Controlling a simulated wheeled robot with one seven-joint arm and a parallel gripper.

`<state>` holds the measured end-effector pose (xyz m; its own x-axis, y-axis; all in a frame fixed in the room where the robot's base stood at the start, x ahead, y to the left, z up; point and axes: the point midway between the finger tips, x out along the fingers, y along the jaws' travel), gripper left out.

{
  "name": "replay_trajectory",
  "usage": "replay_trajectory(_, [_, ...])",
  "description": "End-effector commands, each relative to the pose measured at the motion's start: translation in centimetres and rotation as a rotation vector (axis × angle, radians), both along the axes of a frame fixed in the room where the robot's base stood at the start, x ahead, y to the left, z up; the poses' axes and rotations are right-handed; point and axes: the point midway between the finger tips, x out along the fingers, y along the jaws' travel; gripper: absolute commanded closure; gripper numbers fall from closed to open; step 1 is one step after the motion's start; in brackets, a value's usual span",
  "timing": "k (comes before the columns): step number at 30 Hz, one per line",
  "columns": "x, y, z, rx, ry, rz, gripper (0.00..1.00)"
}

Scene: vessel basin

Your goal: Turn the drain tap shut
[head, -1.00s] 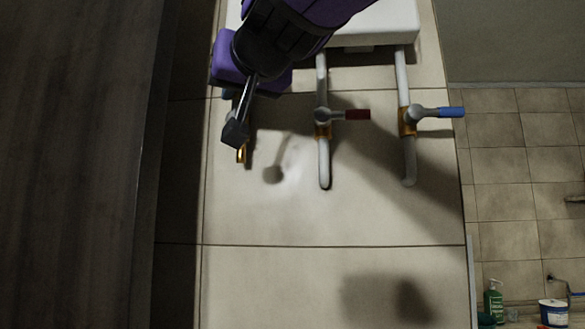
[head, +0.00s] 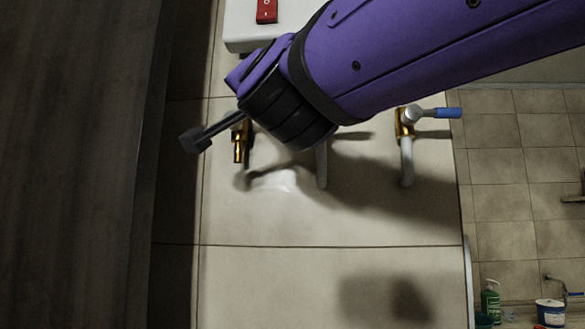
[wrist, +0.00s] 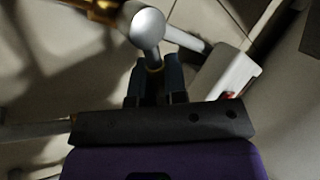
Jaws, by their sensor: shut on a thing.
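The drain tap is the leftmost tap on the tiled wall, and its brass spout (head: 239,147) points down in the head view. In the wrist view the tap's round silver hub (wrist: 146,27) and short lever stem lie just ahead of my gripper (wrist: 155,72). The two dark blue fingers stand on either side of the lever, and my gripper is shut on it.
A white box (head: 240,35) with a red switch (head: 266,10) hangs above. To the right, a pipe (head: 321,165) is partly hidden by my arm. Further right is a tap with a blue lever (head: 447,113). The wall below is clear.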

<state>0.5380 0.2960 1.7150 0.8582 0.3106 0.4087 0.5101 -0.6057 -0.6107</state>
Motion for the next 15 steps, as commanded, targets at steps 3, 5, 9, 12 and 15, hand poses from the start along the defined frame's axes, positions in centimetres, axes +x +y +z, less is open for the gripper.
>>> replay_trajectory(3, [0.0,-0.2,-0.7,0.108,-0.004,0.002,1.0])
replay_trajectory(5, [-0.1,-0.4,-0.9,0.164,-0.009,0.002,1.0])
replay_trajectory(9, [0.0,-0.7,-1.6,0.296,-0.018,0.001,1.0])
replay_trajectory(12, [0.0,-0.9,-2.0,0.386,-0.025,0.002,1.0])
replay_trajectory(15, [0.0,-1.0,-2.4,0.469,-0.032,0.001,1.0])
